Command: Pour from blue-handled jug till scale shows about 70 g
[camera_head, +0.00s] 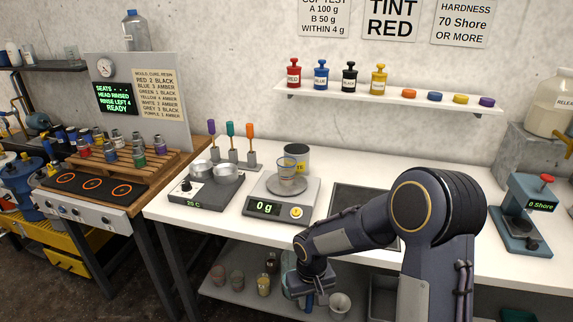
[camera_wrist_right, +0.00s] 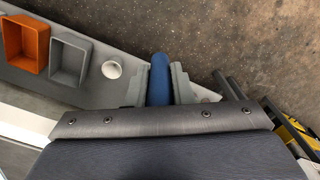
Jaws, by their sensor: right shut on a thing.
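The scale (camera_head: 258,198) stands on the white bench and its display reads 0 g. A clear cup (camera_head: 287,184) stands on its pan. My right gripper (camera_head: 307,298) is low in front of the bench, at the lower shelf, below and in front of the scale. It is shut on the jug's blue handle (camera_wrist_right: 159,80), which shows between the fingers in the right wrist view. A bit of the handle (camera_head: 309,301) also shows in the head view. The jug's body is mostly hidden by my arm and gripper. My left gripper is not in view.
A hotplate with metal pots (camera_head: 205,196) is left of the scale. A small pale cup (camera_head: 340,304) is close right of my gripper on the lower shelf. The bench's front edge lies between gripper and scale.

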